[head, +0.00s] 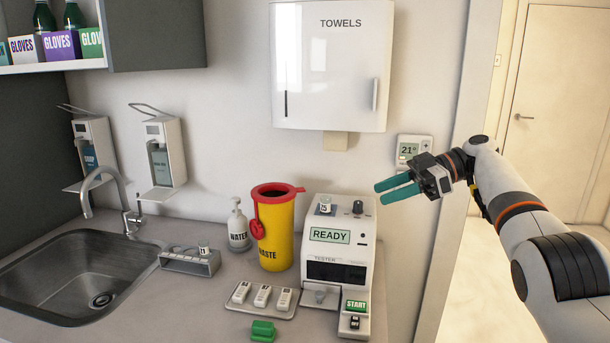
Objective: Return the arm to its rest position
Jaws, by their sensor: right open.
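My right gripper (396,187) is raised in the air at the right of the head view, with its teal fingers pointing left. The fingers are apart and nothing shows between them. It is above and to the right of the white tester (356,255), whose screen reads READY, and appears apart from it. My right arm (505,200) reaches in from the right edge. My left gripper is not in the head view.
A towel dispenser (330,75) and thermostat (413,145) are on the wall. A door (555,110) stands right.

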